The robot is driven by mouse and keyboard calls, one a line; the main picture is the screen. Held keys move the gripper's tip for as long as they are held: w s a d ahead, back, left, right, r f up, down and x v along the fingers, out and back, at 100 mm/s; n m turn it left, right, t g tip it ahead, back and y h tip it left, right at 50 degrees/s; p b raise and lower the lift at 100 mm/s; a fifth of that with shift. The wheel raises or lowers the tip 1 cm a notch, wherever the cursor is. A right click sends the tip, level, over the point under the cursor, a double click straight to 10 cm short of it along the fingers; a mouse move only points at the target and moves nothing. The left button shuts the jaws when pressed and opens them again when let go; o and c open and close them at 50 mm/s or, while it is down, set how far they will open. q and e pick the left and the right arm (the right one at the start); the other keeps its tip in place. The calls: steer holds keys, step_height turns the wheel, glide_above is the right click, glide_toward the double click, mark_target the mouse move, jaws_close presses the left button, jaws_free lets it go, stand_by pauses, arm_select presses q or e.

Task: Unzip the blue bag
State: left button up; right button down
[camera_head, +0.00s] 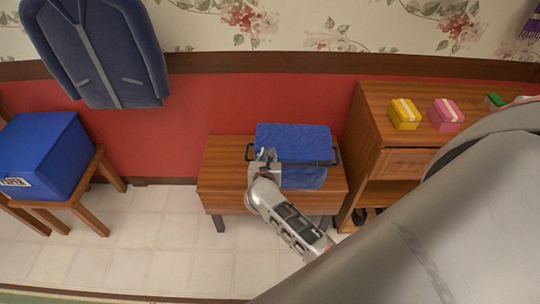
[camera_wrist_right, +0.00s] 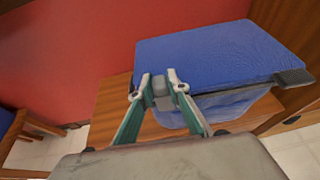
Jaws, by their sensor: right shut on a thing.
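The blue bag (camera_head: 293,142) lies on a low wooden bench, with a dark zip line and a dark handle at each end. It fills the upper right of the right wrist view (camera_wrist_right: 215,55). My right gripper (camera_head: 266,158) is at the left end of the zip line. In the wrist view its fingers (camera_wrist_right: 165,84) are closed around a small grey piece, which looks like the zip pull. The zip's dark strip runs from there to the right. My left gripper is not in view.
The wooden bench (camera_head: 222,180) has free room left of the bag. A wooden cabinet (camera_head: 372,120) stands close on the right, with a yellow box (camera_head: 404,114) and a pink box (camera_head: 446,114) on top. A blue box (camera_head: 45,150) sits on a stool at left. A blue jacket (camera_head: 98,50) hangs on the wall.

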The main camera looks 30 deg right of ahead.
steer(key=shift+w+a+b, duration=0.3)
steer(key=shift+w+a, duration=0.25)
steer(key=shift+a, duration=0.25)
steer(key=shift+w+a+b, duration=0.25)
steer(key=shift+w+a, duration=0.25)
steer(key=shift+a, duration=0.3)
steer(key=c, duration=1.9)
jaws_free()
steer(key=shift+w, duration=0.1)
steer(key=v, duration=0.7)
steer(key=shift+s+a+r, duration=0.15)
steer(key=shift+s, duration=0.1)
